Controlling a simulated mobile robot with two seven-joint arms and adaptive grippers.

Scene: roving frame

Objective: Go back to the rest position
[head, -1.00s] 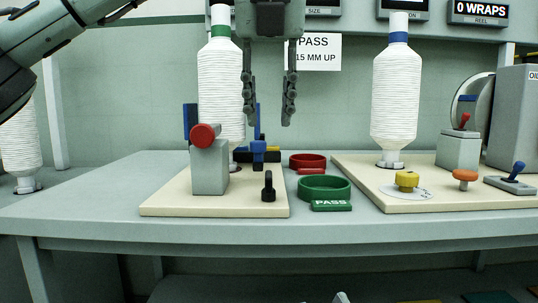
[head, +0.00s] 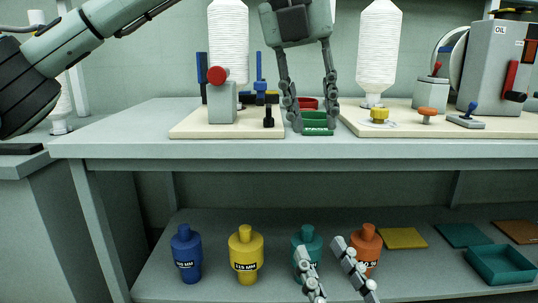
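My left gripper (head: 313,108) hangs fingers down in front of the bench top, open and empty. Its fingers stand on either side of the green PASS tray (head: 316,131) in the picture; I cannot tell how far in front of it they are. My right gripper (head: 340,262) shows at the bottom edge, low in front of the shelf. Its two fingers are apart with nothing between them, and they partly cover the teal bottle (head: 307,240) and the orange bottle (head: 366,245).
The bench (head: 120,134) carries two white thread cones, a cream board (head: 190,130) with a grey block and red knob, and a grey OIL box (head: 495,70). Below, a shelf (head: 210,225) holds a blue bottle (head: 187,255), a yellow bottle (head: 246,257) and a teal tray (head: 500,262).

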